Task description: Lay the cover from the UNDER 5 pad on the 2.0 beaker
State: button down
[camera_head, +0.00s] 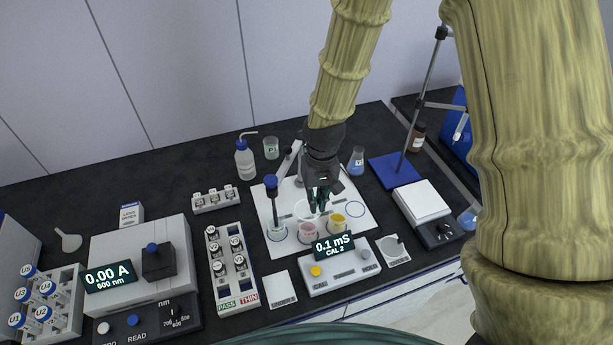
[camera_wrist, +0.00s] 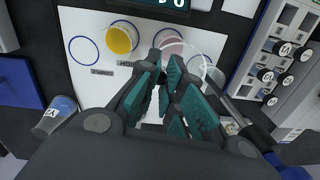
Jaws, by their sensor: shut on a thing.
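My gripper (camera_head: 319,204) is shut on a thin clear disc-like cover (camera_head: 304,212), held above the white board. In the wrist view the fingertips (camera_wrist: 166,60) meet at the cover's edge, and its pale rim (camera_wrist: 203,58) spreads over the pink beaker. The pink beaker (camera_head: 308,234) stands below the cover. A yellow beaker (camera_head: 338,223) is right of it, and a clear beaker (camera_head: 277,233) is left of it. Their numbers are too small to read. One small white pad (camera_head: 280,290) looks bare. Another pad (camera_head: 389,259) bears a grey round piece. Pad labels are unreadable.
A meter (camera_head: 333,245) reading 0.1 mS stands in front of the beakers. A dark-topped probe (camera_head: 271,187) rises at the clear beaker. A vial rack (camera_head: 232,268) is left, a white balance (camera_head: 422,203) right. A blue circle (camera_head: 355,209) on the board is empty.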

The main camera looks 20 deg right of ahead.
jog(key=shift+w, duration=0.25)
jog(key=shift+s+f+b, duration=0.15)
jog(key=shift+s+b, duration=0.3)
jog(key=shift+s, duration=0.25)
jog(key=shift+s+f+b, duration=0.15)
jog(key=shift+s+b, duration=0.3)
jog(key=shift+s, duration=0.2)
jog(key=shift+a+f, duration=0.1)
jog(key=shift+f, duration=0.1)
jog(key=w+f+b, duration=0.1)
jog(key=w+f, duration=0.1)
jog(key=f, duration=0.1)
jog(key=shift+w+b, duration=0.25)
jog(key=shift+b, duration=0.1)
jog(key=shift+s+r, duration=0.4)
jog(key=shift+s, duration=0.4)
jog(key=shift+w+f, duration=0.35)
jog(key=shift+w, duration=0.15)
jog(key=shift+s+r, duration=0.25)
jog(key=shift+s, duration=0.05)
jog(key=shift+s, duration=0.15)
jog(key=shift+w+f+p, duration=0.25)
jog(key=shift+w+p, duration=0.05)
jog(key=shift+p, duration=0.05)
